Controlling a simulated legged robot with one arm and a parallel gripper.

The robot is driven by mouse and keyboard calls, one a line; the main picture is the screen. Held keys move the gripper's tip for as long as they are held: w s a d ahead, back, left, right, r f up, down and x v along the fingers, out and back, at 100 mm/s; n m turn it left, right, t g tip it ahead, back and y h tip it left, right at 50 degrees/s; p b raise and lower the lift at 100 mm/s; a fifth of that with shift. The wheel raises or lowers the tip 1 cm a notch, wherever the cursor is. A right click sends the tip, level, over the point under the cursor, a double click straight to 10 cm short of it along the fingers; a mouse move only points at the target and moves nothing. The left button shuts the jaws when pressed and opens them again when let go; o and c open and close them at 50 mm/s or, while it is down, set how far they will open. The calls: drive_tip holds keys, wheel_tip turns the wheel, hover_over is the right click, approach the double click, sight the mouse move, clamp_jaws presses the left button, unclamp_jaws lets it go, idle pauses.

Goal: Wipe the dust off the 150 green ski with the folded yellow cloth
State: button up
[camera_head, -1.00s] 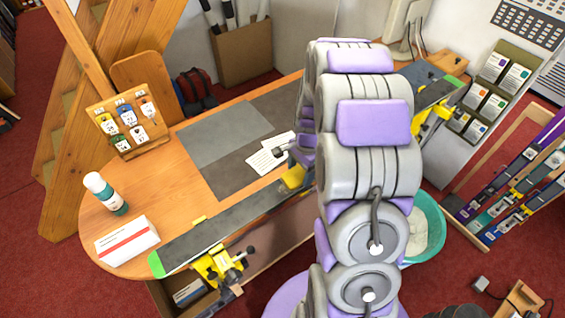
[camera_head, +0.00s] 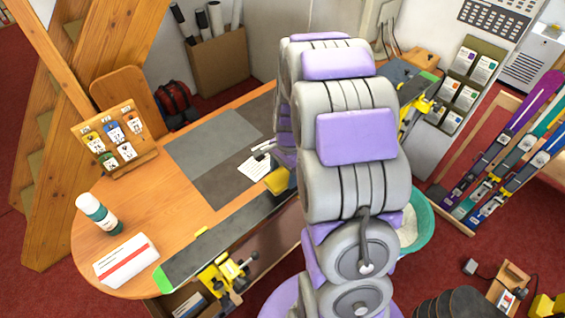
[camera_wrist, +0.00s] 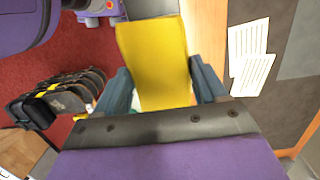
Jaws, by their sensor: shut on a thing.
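The ski (camera_head: 215,250), dark grey with green ends, lies along the bench's near edge in yellow clamps. My arm hides its middle. My gripper (camera_wrist: 163,85) is shut on the folded yellow cloth (camera_wrist: 155,50), which sticks out past the fingers in the wrist view. In the head view the cloth (camera_head: 279,181) shows just left of my arm, at the ski's far edge. I cannot tell whether it touches the ski. A grey strip at the top of the wrist view may be the ski. Dust on it cannot be made out.
A white box with a red stripe (camera_head: 126,260), a bottle (camera_head: 98,214) and a tag rack (camera_head: 115,140) stand on the bench's left end. Grey mats (camera_head: 205,150) and paper sheets (camera_head: 254,168) lie behind the ski. A teal bin (camera_head: 418,225) stands right of my arm.

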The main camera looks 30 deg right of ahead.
wheel_tip(320, 180, up, 3)
drive_tip(key=shift+d+f+p, duration=0.1)
drive_tip(key=shift+f+p, duration=0.1)
drive_tip(key=shift+p, duration=0.1)
drive_tip(key=shift+a+r, duration=0.3)
drive_tip(key=shift+d, duration=0.25)
drive_tip(key=shift+a, duration=0.1)
